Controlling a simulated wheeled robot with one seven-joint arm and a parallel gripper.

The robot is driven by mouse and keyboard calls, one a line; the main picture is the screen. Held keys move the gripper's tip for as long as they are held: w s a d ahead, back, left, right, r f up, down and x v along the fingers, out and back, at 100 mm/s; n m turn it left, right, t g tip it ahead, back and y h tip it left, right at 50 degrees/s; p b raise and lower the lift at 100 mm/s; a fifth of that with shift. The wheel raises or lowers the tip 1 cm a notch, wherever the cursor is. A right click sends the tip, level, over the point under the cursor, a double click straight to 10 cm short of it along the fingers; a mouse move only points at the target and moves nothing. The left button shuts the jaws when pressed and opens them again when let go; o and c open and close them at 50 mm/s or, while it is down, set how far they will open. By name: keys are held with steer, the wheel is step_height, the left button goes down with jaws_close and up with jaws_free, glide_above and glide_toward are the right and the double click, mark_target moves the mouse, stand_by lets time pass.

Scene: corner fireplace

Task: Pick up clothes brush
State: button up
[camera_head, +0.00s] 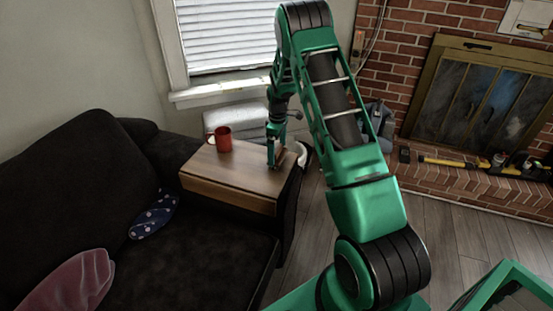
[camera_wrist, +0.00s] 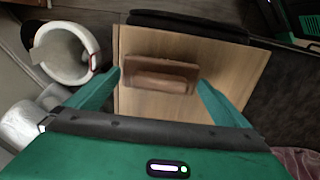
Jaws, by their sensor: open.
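The clothes brush (camera_wrist: 160,75) is a brown wooden block with a raised handle in the wrist view. It lies on the wooden tray table (camera_wrist: 222,75) over the sofa arm. In the head view the tray (camera_head: 222,183) shows too, with the brush (camera_head: 283,157) partly hidden by my gripper. My gripper (camera_head: 273,162) is at the tray's right end. In the wrist view my gripper (camera_wrist: 158,80) is open, one finger on each side of the brush, with gaps between fingers and brush. I cannot tell how far above the tray the fingertips are.
A red mug (camera_head: 222,140) stands on the tray, left of my gripper. A white round container (camera_wrist: 68,52) is beside the tray in the wrist view. The dark sofa (camera_head: 80,190) holds cushions. Tools (camera_head: 455,162) lie on the brick hearth.

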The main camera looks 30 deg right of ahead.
step_height(320, 180, down, 3)
steer(key=shift+r, duration=0.15)
steer(key=c, duration=0.7)
steer(key=shift+c, duration=0.2)
steer(key=shift+r, duration=0.2)
steer(key=shift+r, duration=0.65)
step_height(320, 180, up, 3)
steer(key=shift+f, duration=0.2)
steer(key=w+a+r, duration=0.1)
steer(key=a+r, duration=0.5)
steer(key=a, duration=0.5)
steer(key=shift+w+a+r, duration=0.25)
steer(key=shift+w+r, duration=0.15)
steer(key=shift+o, duration=0.8)
